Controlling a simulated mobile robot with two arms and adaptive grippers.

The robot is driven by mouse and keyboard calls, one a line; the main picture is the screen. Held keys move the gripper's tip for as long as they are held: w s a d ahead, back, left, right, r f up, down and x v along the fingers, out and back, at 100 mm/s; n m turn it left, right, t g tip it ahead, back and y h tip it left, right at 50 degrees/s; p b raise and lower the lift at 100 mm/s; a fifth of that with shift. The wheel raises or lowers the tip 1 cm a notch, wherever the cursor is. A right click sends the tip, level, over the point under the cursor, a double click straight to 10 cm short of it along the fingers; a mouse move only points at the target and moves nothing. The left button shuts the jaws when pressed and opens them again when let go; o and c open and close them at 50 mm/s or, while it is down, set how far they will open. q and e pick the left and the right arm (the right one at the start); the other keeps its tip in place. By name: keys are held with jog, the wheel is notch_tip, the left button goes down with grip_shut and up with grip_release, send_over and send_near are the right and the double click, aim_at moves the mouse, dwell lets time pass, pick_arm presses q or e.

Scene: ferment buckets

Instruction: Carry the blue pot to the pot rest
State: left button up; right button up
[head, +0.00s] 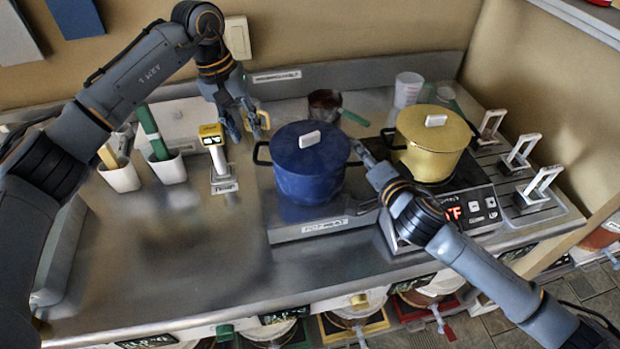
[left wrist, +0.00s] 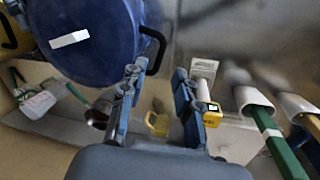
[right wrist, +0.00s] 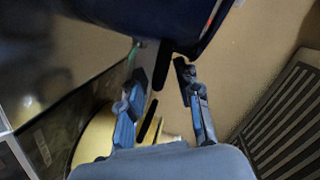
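The blue pot (head: 308,178) has a lid with a white knob and black side handles. It is upright over the pot rest (head: 290,234), a grey slab with a label on its front; I cannot tell whether its base touches. My left gripper (head: 247,118) is beyond and left of the pot. In the left wrist view its fingers (left wrist: 158,82) are apart, with the pot's handle (left wrist: 153,52) near them. My right gripper (head: 362,152) is at the pot's right side. In the right wrist view its fingers (right wrist: 160,78) are apart around a dark handle, without visible contact.
A yellow pot (head: 432,150) stands on the hob right of the blue pot, close to my right gripper. White cups with coloured handles (head: 168,170) and a yellow-topped device (head: 214,145) stand left. The counter's front left (head: 170,260) is clear.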

pick_arm(q)
jog(key=r, duration=0.2)
jog(key=a+r, duration=0.1)
jog(key=r, duration=0.1)
jog(key=shift+r, duration=0.1)
pick_arm(e)
jog(key=v, duration=1.2)
pick_arm(q)
jog(key=shift+d, duration=0.1)
